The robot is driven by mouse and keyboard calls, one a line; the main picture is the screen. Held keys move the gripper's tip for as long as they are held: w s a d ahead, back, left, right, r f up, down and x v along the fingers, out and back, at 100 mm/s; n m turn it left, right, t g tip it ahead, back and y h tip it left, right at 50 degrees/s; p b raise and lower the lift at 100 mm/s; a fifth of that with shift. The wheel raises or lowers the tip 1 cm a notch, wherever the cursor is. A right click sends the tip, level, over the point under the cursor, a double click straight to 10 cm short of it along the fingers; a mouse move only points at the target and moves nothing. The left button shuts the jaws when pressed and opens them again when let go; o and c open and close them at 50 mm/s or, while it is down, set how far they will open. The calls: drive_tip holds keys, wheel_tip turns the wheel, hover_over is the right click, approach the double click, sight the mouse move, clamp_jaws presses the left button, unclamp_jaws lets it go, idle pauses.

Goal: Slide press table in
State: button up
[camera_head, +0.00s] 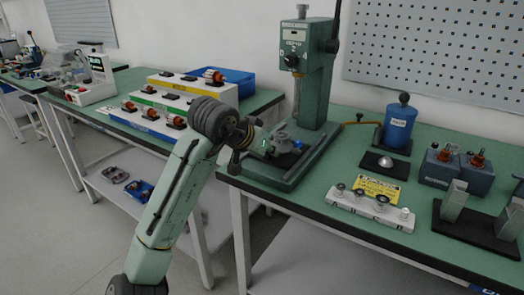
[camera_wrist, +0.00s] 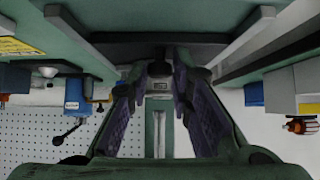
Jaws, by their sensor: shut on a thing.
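The green press (camera_head: 305,75) stands upright on the near bench, its column rising from a flat base (camera_head: 268,176). Its dark press table (camera_head: 302,158) sits low on this base, with a grey fixture (camera_head: 283,141) and a small blue part on it. My gripper (camera_head: 262,144) reaches in from the left at the front left of the press table. In the wrist view the fingers (camera_wrist: 161,66) are drawn together on a small dark part, which I take to be the press table's handle. The fingers mostly hide the contact. The press column (camera_wrist: 159,120) shows between them.
To the right are a yellow label (camera_head: 378,190), a white block with several round pieces (camera_head: 370,208), a blue cylinder device (camera_head: 398,128) and dark blue boxes (camera_head: 440,166). A tiered rack (camera_head: 150,127) and blue bin (camera_head: 238,82) stand on the left bench. A gap separates the benches.

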sight(284, 136)
drive_tip(key=shift+w+d+p, duration=0.55)
drive_tip(key=shift+w+d, duration=0.3)
drive_tip(key=shift+w, duration=0.3)
drive_tip(key=shift+w+d+p, duration=0.55)
drive_tip(key=shift+w+d, duration=0.25)
drive_tip(key=shift+w, duration=0.4)
drive_tip(key=shift+w+d+p, duration=0.55)
drive_tip(key=shift+w+d, duration=0.3)
drive_tip(key=shift+w, duration=0.3)
drive_tip(key=o, duration=0.6)
drive_tip(key=shift+c, duration=0.2)
drive_tip(key=shift+p+v, duration=1.4)
drive_tip(key=shift+v, duration=1.65)
